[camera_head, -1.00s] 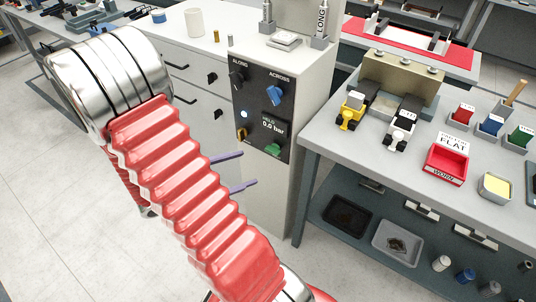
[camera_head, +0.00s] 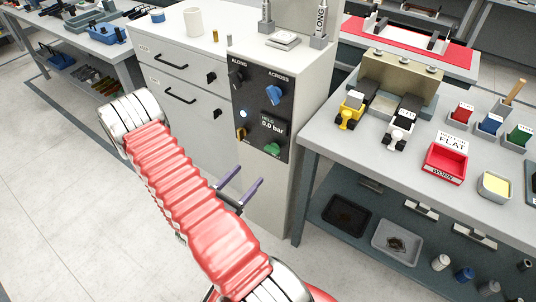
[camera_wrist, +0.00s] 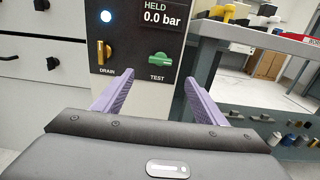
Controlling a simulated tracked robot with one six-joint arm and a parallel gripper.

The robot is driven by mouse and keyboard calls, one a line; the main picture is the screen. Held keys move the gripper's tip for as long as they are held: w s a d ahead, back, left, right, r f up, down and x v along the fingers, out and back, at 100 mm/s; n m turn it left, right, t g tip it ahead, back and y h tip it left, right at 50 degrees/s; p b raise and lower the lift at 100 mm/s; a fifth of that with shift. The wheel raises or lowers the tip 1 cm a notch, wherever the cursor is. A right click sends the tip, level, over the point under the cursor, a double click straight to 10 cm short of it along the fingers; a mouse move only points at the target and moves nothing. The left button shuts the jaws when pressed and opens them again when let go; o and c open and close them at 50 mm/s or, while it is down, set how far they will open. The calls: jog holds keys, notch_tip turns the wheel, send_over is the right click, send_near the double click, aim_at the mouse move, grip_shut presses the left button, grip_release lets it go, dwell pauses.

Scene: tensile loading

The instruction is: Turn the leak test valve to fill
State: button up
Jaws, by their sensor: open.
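A dark control panel (camera_head: 262,108) on the grey cabinet shows a display reading "HELD 0.0 bar". In the wrist view, a green knob (camera_wrist: 162,58) above the label "TEST" lies roughly sideways. A brass lever (camera_wrist: 103,52) above the label "DRAIN" stands roughly upright to its left. The green knob also shows in the head view (camera_head: 272,149). No "fill" marking is readable. My gripper (camera_head: 241,182) is open and empty, in front of the cabinet and below the panel. In the wrist view its purple fingers (camera_wrist: 156,84) are spread below the green knob, apart from it.
A black "ALONG" knob (camera_head: 237,75) and a blue "ACROSS" knob (camera_head: 276,94) sit higher on the panel. A lit white lamp (camera_head: 243,114) is above the lever. Drawers with black handles lie left; a workbench (camera_head: 310,134) with parts stands close right.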

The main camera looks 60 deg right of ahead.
aim_at(270, 151)
jog(key=shift+d, duration=0.15)
jog(key=shift+s+d, duration=0.35)
jog(key=shift+d, duration=1.9)
jog(key=shift+s+d, duration=0.4)
jog(key=shift+d, duration=1.8)
jog(key=shift+s+d, duration=0.35)
jog(key=shift+d, duration=1.9)
jog(key=shift+c, duration=0.6)
jog(key=shift+a, duration=0.1)
jog(key=c, duration=0.9)
